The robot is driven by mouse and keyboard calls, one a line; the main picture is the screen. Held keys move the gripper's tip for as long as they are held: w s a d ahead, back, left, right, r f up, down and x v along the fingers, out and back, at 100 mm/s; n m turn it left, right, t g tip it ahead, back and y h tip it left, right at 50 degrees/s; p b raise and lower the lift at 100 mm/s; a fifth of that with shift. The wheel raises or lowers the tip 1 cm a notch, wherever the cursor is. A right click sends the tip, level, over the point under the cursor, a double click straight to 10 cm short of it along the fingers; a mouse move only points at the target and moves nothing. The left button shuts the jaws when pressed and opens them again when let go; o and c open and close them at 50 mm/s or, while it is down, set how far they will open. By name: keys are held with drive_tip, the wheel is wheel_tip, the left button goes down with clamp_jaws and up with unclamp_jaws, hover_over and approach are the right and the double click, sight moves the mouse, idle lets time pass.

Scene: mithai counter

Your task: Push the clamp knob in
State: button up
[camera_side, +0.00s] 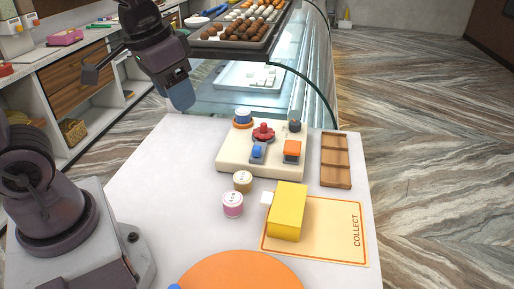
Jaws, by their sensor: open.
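A cream board (228,158) lies on the white table and carries several fittings. A red lobed knob (263,130) stands near its middle, and a dark round knob (295,125) is at its back right. I cannot tell for sure which of them is the clamp knob. A blue lever-like piece (257,151) and an orange block (292,147) are at the front of the board. A blue and orange round piece (242,118) is at the back left. My gripper (180,96) is open, raised behind and left of the board, touching nothing there.
A yellow box (288,210) with a white tab sits on the COLLECT mat (335,245). Two small labelled tubs (233,205) (243,181) stand in front of the board. A wooden tray (336,160) lies right. A glass counter (310,80) rises behind. The table's left middle is clear.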

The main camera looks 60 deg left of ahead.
drive_tip(key=w+a+f+n+g, duration=0.2)
drive_tip(key=w+a+f, duration=0.15)
drive_tip(key=w, duration=0.45)
drive_tip(key=n+g, duration=0.1)
drive_tip(key=n, duration=0.5)
approach(257, 147)
wheel_tip(257, 147, down, 10)
